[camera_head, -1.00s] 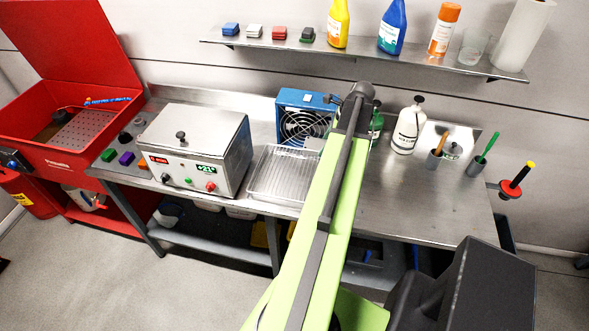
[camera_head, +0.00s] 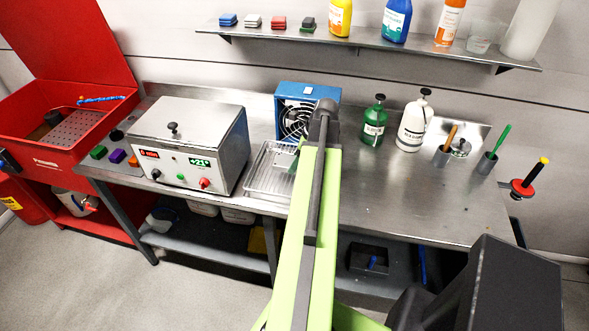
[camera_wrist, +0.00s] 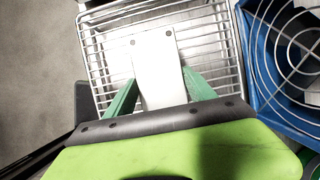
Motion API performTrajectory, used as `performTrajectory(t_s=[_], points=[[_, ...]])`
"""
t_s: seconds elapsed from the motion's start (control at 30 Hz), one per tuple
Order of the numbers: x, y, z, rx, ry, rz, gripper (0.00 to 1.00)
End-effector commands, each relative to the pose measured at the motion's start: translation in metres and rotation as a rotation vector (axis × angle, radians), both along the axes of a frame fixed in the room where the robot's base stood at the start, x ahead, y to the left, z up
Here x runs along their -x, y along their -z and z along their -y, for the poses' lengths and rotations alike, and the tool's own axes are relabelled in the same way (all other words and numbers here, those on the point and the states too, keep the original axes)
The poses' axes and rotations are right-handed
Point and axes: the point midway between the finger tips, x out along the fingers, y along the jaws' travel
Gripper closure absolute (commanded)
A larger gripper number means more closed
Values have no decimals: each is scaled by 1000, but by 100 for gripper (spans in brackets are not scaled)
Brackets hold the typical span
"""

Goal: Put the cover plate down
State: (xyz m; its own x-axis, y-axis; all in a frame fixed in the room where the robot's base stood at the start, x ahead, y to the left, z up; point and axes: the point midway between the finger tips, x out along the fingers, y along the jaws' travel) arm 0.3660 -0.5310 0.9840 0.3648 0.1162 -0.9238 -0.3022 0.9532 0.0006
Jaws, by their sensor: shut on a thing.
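The cover plate (camera_wrist: 156,68) is a flat, pale metal plate with small dark holes near its far end, in the wrist view. My gripper (camera_wrist: 159,92) has green fingers on both sides of the plate and is shut on it. The plate is over the wire rack tray (camera_wrist: 97,62); I cannot tell whether it touches the wires. In the head view the tray (camera_head: 255,181) stands on the steel bench, partly hidden by my arm. Only a bit of a green finger shows there, and the plate is hidden.
A blue fan (camera_head: 291,97) stands behind the tray and close on its right in the wrist view. A steel heated bath (camera_head: 205,150) is left of the tray. Green (camera_head: 374,125) and white (camera_head: 412,128) bottles stand right. The bench's right front (camera_head: 420,205) is clear.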

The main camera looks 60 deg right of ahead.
Motion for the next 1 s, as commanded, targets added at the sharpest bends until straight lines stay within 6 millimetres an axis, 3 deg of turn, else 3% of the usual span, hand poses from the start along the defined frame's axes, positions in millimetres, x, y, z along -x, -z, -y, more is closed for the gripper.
performTrajectory(t_s=[0.03,0.37,0.4,0.57,1.0], points=[[0,8,0,0,0,1,100],[0,8,0,0,0,1,100],[0,8,0,0,0,0,35],[0,7,0,0,0,0,15],[2,-3,1,0,1,0,15]])
